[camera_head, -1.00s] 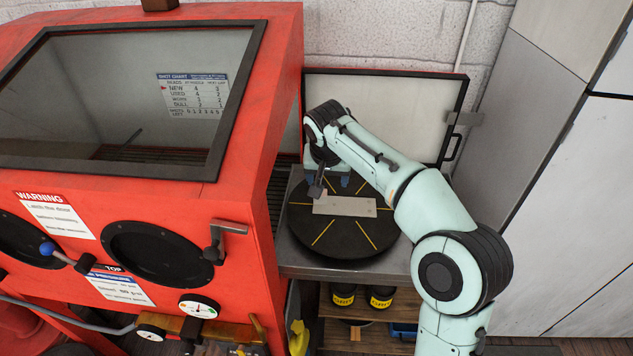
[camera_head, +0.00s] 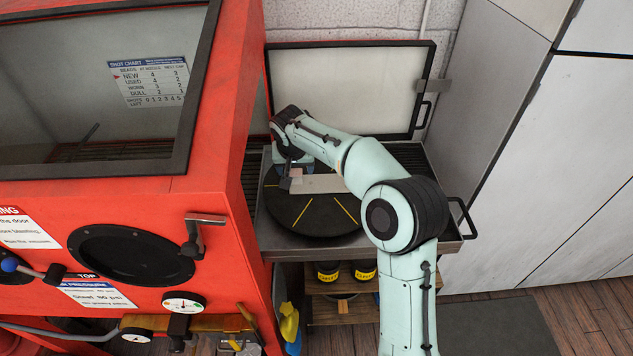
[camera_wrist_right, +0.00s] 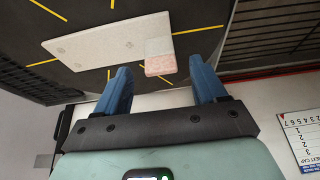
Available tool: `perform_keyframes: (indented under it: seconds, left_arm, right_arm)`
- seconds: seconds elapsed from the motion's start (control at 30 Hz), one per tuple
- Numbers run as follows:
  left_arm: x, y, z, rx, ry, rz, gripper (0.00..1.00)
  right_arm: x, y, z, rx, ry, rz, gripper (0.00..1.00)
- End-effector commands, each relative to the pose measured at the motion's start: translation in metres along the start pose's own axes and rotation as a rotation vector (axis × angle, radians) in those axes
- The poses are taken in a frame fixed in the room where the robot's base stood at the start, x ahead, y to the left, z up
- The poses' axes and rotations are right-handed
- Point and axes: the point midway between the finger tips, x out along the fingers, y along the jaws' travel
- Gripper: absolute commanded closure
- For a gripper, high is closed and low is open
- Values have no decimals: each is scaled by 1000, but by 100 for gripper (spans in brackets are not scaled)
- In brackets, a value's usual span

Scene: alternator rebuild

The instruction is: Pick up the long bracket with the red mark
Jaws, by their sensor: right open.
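The long bracket (camera_head: 318,184) is a flat pale plate lying on the round black turntable (camera_head: 300,222). In the right wrist view the bracket (camera_wrist_right: 100,42) has a pinkish-red patch (camera_wrist_right: 160,64) at its right end. My right gripper (camera_head: 296,168) is at the far side of the bracket in the head view, partly hidden by its own wrist. In the right wrist view its two blue fingers are apart, with the marked end just beyond and between their tips. Nothing is held. My left gripper is not in view.
The turntable, with yellow lines, sits on a grey metal tray (camera_head: 440,238). A red blast cabinet (camera_head: 225,150) stands close at left, with an open white-panelled door (camera_head: 350,85) behind. A shelf with dark jars (camera_head: 327,272) is below. Grey cabinets fill the right.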

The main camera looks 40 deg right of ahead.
Motion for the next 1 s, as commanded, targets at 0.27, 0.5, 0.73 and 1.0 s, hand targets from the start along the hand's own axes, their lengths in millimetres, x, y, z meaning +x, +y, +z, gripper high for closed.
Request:
perform_keyframes:
  seconds: [0.27,0.5,0.73,1.0]
  left_arm:
    - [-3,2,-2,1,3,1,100]
    - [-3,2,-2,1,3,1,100]
    - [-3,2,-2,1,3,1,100]
    - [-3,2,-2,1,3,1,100]
  right_arm:
    - [30,0,0,-2,0,0,29]
    - [31,0,0,-2,0,-1,39]
    - [31,0,0,-2,1,0,100]
    - [28,0,-2,-2,6,-2,100]
